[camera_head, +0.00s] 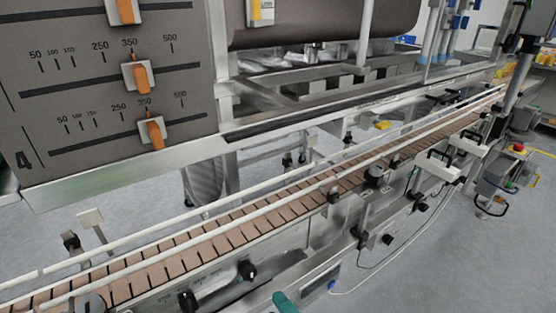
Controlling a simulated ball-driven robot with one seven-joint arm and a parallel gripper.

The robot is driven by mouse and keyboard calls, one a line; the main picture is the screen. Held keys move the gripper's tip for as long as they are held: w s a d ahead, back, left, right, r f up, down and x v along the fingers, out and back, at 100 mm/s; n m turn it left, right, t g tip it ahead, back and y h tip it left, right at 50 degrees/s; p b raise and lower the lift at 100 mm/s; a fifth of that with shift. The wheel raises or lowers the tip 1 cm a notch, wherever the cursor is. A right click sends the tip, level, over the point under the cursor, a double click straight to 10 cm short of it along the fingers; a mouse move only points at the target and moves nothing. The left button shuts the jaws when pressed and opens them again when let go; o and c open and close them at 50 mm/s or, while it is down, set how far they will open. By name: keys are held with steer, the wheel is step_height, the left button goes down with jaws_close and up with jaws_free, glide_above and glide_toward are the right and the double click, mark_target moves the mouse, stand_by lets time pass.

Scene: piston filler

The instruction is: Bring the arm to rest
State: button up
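My arm and gripper cannot be made out in the head view. The view is filled by the piston filler and its conveyor. A grey scale panel (110,60) with orange pointers stands at the upper left. A conveyor belt (237,232) of tan slats runs from the lower left to the upper right, between white guide rails. No bottle or other item shows on the near part of the belt.
Black knobs (247,270) sit on the conveyor's near side. A teal rounded part (285,303) shows at the bottom edge. A control box with a red button (518,147) stands at the right. The grey floor (450,260) at the lower right is clear except for a cable.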

steer(key=s+d+f+m+g+h+p, duration=0.1)
steer(key=s+d+m+g+h, duration=0.1)
steer(key=d+m+h, duration=0.75)
steer(key=s+d+f+m+g+h+p, duration=0.1)
steer(key=s+d+m+g+h, duration=0.35)
steer(key=d, duration=1.05)
steer(key=s+d+f+m+g+y+p, duration=0.1)
steer(key=s+m+g, duration=0.6)
steer(key=s, duration=1.3)
steer(key=d+m+y+p, duration=0.1)
steer(key=y, duration=0.1)
steer(key=shift+d+y, duration=0.2)
steer(key=shift+y, duration=0.2)
